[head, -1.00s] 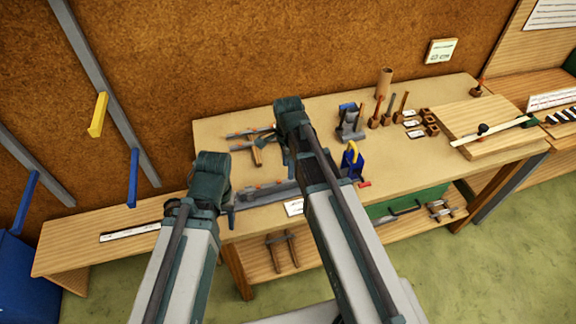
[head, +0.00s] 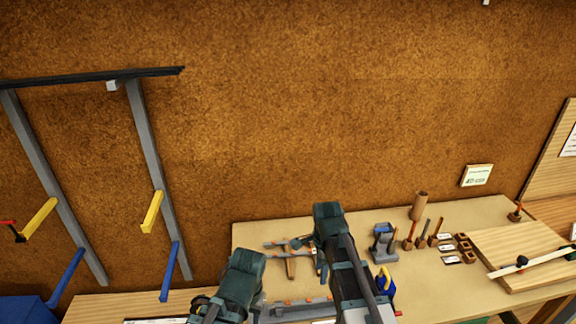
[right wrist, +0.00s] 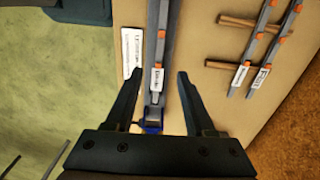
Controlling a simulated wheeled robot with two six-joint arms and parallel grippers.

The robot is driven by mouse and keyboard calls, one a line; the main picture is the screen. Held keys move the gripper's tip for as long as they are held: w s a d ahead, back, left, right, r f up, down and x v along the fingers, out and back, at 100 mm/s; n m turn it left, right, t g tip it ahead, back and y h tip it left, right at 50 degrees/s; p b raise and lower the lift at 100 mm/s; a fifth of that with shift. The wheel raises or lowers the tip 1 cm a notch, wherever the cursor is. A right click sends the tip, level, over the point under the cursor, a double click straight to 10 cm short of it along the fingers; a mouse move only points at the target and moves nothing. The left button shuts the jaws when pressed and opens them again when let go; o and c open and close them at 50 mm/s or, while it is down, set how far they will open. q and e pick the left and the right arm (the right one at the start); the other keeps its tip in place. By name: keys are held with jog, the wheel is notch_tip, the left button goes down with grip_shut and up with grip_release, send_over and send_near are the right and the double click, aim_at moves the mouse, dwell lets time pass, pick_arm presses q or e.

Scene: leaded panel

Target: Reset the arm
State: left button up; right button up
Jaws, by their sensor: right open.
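My right arm (head: 335,235) reaches over the workbench in the head view, and its links hide most of the gripper there. In the right wrist view my right gripper (right wrist: 158,75) has its two dark fingers spread apart with nothing held. Below it lies a long grey bar clamp (right wrist: 158,50) with a white label and a blue end, seen between the fingers. My left arm (head: 240,280) is bent at the bottom of the head view. Its jaws are too hidden to read.
A wall rack (head: 150,150) with yellow and blue arms stands left. The brown wall above is clear.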

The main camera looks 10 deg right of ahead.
jog(key=s+a+f+n+b, duration=0.4)
jog(key=s+n, duration=0.3)
jog(key=n, duration=0.3)
jog(key=s+a+f+n+h+b, duration=0.1)
jog(key=s+a+f+n+b, duration=0.3)
jog(key=n, duration=0.7)
jog(key=s+a, duration=0.2)
jog(key=s, duration=0.1)
jog(key=shift+s, duration=0.15)
